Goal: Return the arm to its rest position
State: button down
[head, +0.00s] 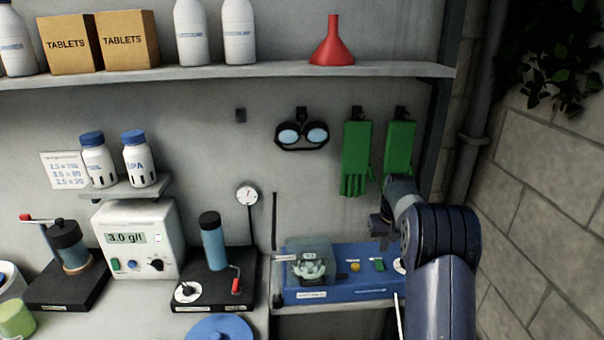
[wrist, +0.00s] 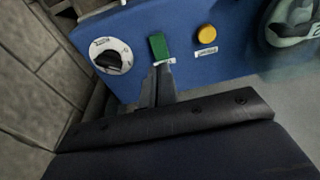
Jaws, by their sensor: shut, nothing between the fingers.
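My arm reaches up at the right of the head view. My gripper (head: 381,236) is a dark shape at its end, in front of the wall just above the blue machine (head: 335,293). In the wrist view my gripper (wrist: 158,74) has its fingers together with nothing between them. The fingertips show close to the green switch (wrist: 158,46) on the blue machine's front; I cannot tell whether they touch it. The yellow button (wrist: 207,34) and the black-and-white dial (wrist: 110,57) lie to either side. My arm partly hides the machine's right end in the head view.
Green gloves (head: 357,157) and goggles (head: 302,134) hang above the machine. A shelf (head: 230,74) with bottles, boxes and a red funnel (head: 332,47) runs higher up. A stone wall (head: 545,210) stands close on the right. A meter (head: 139,240) and apparatus fill the left bench.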

aim_at(380, 265)
jog(key=shift+f+b, duration=2.1)
jog(key=shift+f, duration=1)
jog(key=shift+r, duration=0.2)
